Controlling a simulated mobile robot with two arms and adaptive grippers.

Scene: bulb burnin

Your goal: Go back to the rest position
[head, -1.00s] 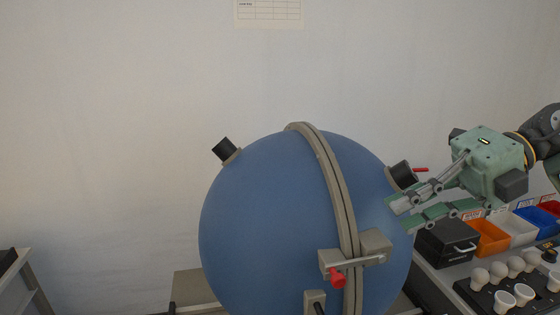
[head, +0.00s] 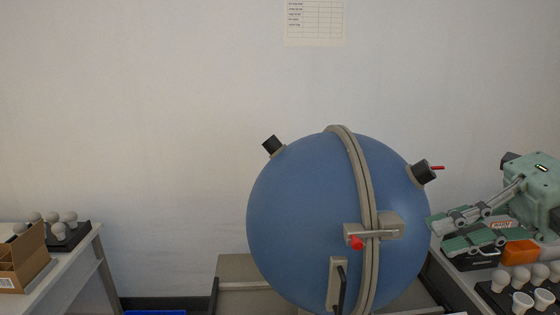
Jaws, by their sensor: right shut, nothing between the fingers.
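My right gripper (head: 438,233) is green with grey linkages and comes in from the right edge. Its fingertips are beside the right flank of the big blue sphere (head: 310,215), and I cannot tell whether they touch it. The fingers hold nothing. The sphere has a grey band, a latch with a red knob (head: 356,243) and a dark handle (head: 341,288). My left gripper is out of view.
A bench at right carries an orange bin (head: 520,252), a dark box (head: 478,260) and a rack of white bulbs (head: 522,302). A table at left holds a cardboard box (head: 22,262) and a bulb tray (head: 72,236). The wall behind is bare except for a chart (head: 315,22).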

